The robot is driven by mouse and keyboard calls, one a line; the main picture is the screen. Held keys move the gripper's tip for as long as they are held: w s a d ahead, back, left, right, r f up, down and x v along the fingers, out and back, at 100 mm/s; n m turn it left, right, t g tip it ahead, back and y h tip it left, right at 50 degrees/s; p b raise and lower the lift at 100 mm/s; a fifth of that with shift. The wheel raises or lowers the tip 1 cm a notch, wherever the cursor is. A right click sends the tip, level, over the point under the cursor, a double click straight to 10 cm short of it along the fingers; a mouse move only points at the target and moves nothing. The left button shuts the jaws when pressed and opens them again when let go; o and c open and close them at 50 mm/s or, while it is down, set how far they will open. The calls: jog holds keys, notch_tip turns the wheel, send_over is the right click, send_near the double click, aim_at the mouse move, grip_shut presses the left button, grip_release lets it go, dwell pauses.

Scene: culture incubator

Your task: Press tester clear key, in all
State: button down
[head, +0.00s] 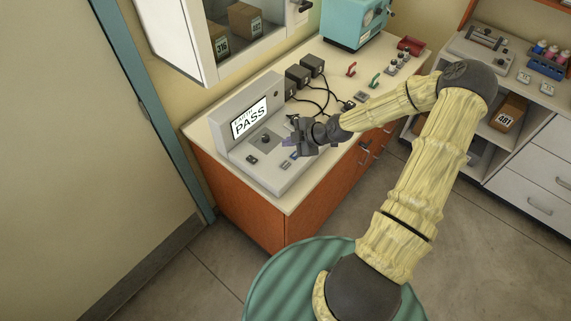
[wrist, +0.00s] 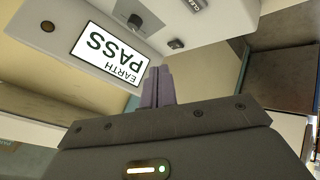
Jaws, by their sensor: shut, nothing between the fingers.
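The tester (head: 235,117) is a grey console on the counter, its screen reading EARTH PASS. The screen shows upside down in the wrist view (wrist: 108,54). A dark knob (wrist: 143,23) and a small dark key (wrist: 176,44) are on its deck. Another key (wrist: 194,5) with a partly cut-off label, perhaps CLEAR, is at the top edge. My gripper (head: 288,143) is shut and empty over the deck's right part. Fingertip contact with a key cannot be told.
Several black adapters (head: 298,77) with cables stand behind the tester. A wall cabinet (head: 187,34) with boxes hangs above. A shelf unit (head: 540,150) stands at right.

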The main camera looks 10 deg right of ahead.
aim_at(288, 166)
jog(key=shift+f+b, duration=2.95)
jog(key=shift+f, duration=1.45)
jog(key=shift+f+b, duration=0.4)
jog(key=shift+b, duration=0.05)
jog(key=shift+f+b, duration=0.35)
jog(key=shift+r, duration=0.1)
jog(key=shift+r+p, duration=0.55)
jog(key=shift+r, duration=0.15)
jog(key=shift+r+p, duration=1.7)
jog(key=shift+r, duration=0.85)
